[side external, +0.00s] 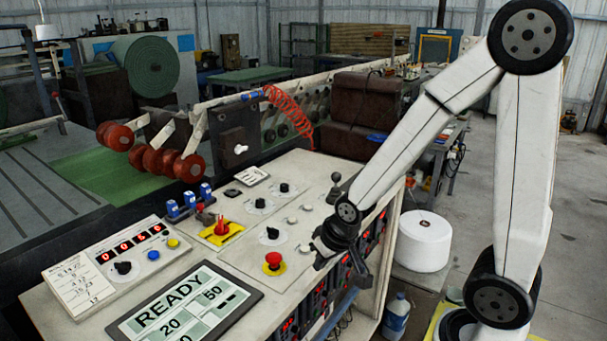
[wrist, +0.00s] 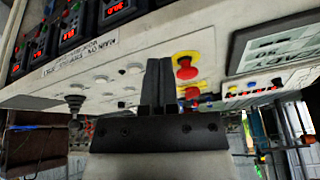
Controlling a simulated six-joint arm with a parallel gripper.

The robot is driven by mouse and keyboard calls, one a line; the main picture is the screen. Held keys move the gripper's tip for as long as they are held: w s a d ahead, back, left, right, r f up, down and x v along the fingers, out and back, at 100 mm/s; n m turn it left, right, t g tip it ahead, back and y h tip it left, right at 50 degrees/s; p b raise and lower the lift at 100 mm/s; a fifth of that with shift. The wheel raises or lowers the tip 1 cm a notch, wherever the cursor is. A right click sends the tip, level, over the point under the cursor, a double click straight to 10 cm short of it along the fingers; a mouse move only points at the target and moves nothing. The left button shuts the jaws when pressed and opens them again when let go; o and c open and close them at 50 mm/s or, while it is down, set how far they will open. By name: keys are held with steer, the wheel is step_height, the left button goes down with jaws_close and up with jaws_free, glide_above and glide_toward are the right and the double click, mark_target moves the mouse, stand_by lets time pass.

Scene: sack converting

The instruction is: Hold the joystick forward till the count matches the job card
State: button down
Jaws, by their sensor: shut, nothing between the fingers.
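The joystick (side external: 335,188) is a black stick with a rounded knob on a dark boot, standing roughly upright near the panel's right edge. It also shows in the wrist view (wrist: 74,103), left of my fingers and apart from them. My gripper (side external: 318,260) is shut and empty, over the panel's front right edge, nearer the camera than the joystick. Its fingers (wrist: 157,80) are together in the wrist view. The count display (side external: 138,240) shows red digits, too small to read surely.
A red emergency button (side external: 273,260) stands just left of my gripper; a red switch on a yellow plate (side external: 221,231) is beyond it. Black knobs (side external: 272,234) rise from the panel. A READY screen (side external: 184,306) is at the front. A white roll (side external: 424,240) stands right.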

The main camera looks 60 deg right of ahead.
mark_target(339, 179)
steer(key=w+d+m+t, duration=0.1)
steer(key=d, duration=0.1)
steer(key=w+d+m+h, duration=0.1)
steer(key=d+m, duration=0.1)
steer(key=w+d+m+t, duration=0.1)
steer(key=d+m, duration=0.1)
steer(key=shift+d+t, duration=0.2)
steer(key=shift+t, duration=0.1)
steer(key=d+m, duration=0.1)
steer(key=d, duration=0.1)
steer(key=w+d+m+t+h, duration=0.1)
steer(key=d+m, duration=0.1)
steer(key=d+m+t+h, duration=0.1)
steer(key=d+m, duration=0.1)
steer(key=shift+w+d+r, duration=0.15)
steer(key=shift+r, duration=0.25)
steer(key=s+d+r+m+t+h, duration=0.3)
steer(key=d+m+h, duration=0.2)
steer(key=d+m, duration=0.5)
steer(key=shift+d+r+t, duration=0.2)
steer(key=shift+d+t, duration=0.2)
steer(key=shift+d, duration=0.3)
steer(key=shift+x, duration=6.9)
steer(key=shift+d+r, duration=0.1)
